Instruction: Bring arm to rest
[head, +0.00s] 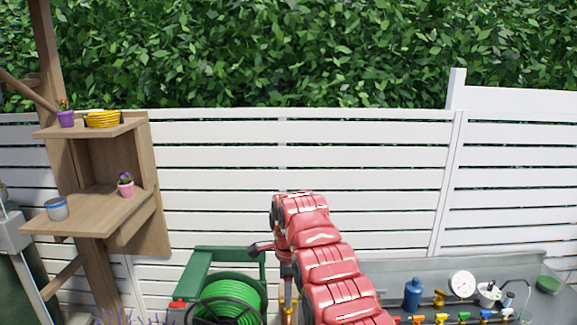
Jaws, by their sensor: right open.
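My right arm (330,265) comes up from the bottom of the head view, red and segmented, and bends over at its top in front of the white fence. My right gripper (272,256) shows small and dark below and left of that bend, partly hidden by the arm. It is open, and I see nothing held in it. It appears in front of or beside the green hose reel; the gap between them is unclear. My left gripper is not in view.
The green hose reel (232,298) stands at the bottom, left of my arm. A wooden shelf (95,208) with small pots stands at left. The fence (370,190) closes the back.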

